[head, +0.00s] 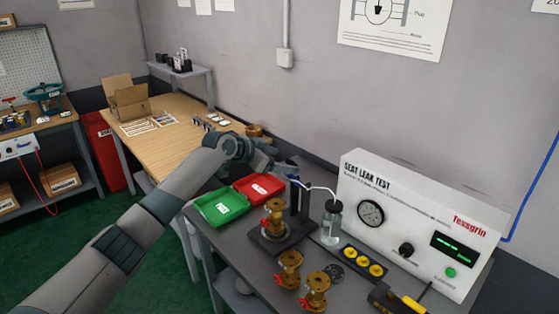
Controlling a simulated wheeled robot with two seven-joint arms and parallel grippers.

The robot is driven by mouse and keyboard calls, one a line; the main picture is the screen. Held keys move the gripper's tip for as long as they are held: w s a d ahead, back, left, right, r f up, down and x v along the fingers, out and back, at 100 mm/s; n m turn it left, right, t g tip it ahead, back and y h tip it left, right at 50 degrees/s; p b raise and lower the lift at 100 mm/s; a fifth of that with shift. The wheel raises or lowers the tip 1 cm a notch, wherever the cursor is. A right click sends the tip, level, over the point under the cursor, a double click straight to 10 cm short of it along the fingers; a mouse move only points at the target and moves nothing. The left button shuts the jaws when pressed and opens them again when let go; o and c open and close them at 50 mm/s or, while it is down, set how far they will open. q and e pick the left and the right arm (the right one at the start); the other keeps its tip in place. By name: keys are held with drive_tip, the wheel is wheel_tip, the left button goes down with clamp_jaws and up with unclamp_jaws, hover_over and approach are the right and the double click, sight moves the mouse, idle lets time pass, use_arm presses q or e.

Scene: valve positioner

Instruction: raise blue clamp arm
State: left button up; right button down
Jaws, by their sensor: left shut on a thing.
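My left arm reaches in from the lower left, and my left gripper (287,171) is at the top of the dark clamp stand (301,203) on the grey test bench. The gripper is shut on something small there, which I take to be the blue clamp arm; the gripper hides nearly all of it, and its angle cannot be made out. A brass valve (274,217) stands upright on the stand's dark base, below and a little left of the gripper. My right gripper is not in view.
A clear bottle (331,224) with a white tube stands right of the stand, before the seat leak test box (415,222). Green (222,206) and red (259,188) trays lie left. Two brass valves (290,268) (315,290) and a yellow-black tool (395,300) are in front.

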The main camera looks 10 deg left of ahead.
use_arm(q)
drive_tip(key=shift+d, duration=0.1)
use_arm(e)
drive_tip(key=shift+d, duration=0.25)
use_arm(q)
drive_tip(key=o, duration=1.4)
drive_tip(key=shift+f, duration=0.1)
drive_tip(key=shift+w+d+f, duration=0.1)
drive_tip(key=shift+w+d, duration=0.05)
drive_tip(key=shift+w, duration=0.05)
drive_tip(key=shift+b+v, duration=0.3)
drive_tip(key=shift+v, duration=0.55)
drive_tip(key=b+v, duration=0.4)
drive_tip(key=v, duration=1.1)
drive_tip(key=shift+s+a+b, duration=0.2)
drive_tip(key=shift+s+b, duration=0.05)
drive_tip(key=shift+b, duration=0.15)
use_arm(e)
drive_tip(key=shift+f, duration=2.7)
